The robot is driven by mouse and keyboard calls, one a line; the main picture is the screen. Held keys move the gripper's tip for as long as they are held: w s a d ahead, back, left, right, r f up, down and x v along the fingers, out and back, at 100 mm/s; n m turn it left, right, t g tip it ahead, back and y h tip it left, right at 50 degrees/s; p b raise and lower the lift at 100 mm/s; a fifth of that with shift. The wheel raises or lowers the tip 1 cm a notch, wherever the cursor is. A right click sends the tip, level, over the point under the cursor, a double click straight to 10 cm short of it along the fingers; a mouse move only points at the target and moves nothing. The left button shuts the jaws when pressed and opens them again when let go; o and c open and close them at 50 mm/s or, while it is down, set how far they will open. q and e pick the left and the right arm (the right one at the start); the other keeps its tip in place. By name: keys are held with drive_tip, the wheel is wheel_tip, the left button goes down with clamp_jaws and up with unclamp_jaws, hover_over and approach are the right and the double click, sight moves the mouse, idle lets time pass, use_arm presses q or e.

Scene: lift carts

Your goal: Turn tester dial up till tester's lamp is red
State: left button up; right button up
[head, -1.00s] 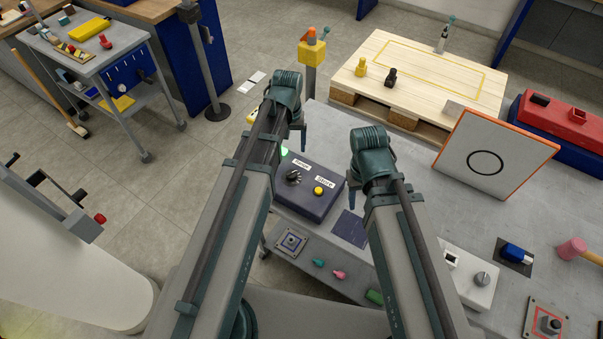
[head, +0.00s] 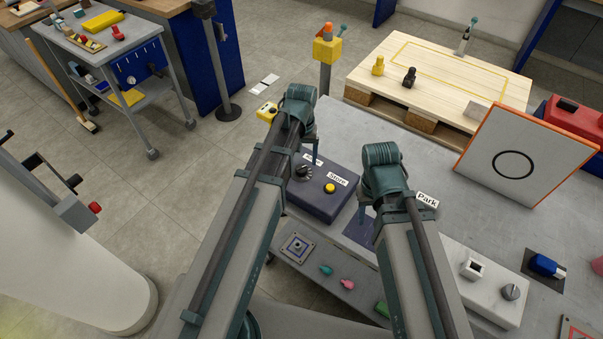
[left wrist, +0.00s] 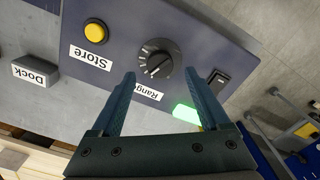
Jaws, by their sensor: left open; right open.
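The tester appears to be the dark blue box (head: 318,204) on the grey bench. It has a black dial (head: 303,173) labelled Range and a yellow button (head: 329,188) labelled Store. In the left wrist view the dial (left wrist: 156,58) has a pale pointer line, and a lamp (left wrist: 186,113) beside it glows green. My left gripper (head: 313,153) is open and empty; its two fingers (left wrist: 162,78) point toward the dial, on either side of it in the picture, apparently not touching. My right gripper (head: 363,212) is open and empty, right of the box; its fingertips are partly hidden.
A black rocker switch (left wrist: 218,80) sits near the dial. A white box with a grey knob (head: 511,292) stands at the right. A framed panel with a black ring (head: 513,164) leans behind. Small green and pink items (head: 347,284) lie on the near ledge.

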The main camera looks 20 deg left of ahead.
sight(301, 167)
use_arm(q)
wheel_tip(301, 167, down, 4)
drive_tip(key=b, duration=0.3)
drive_tip(key=shift+f, duration=0.15)
use_arm(e)
wheel_tip(301, 167, down, 4)
drive_tip(key=shift+f, duration=0.1)
use_arm(q)
drive_tip(key=shift+c, duration=0.3)
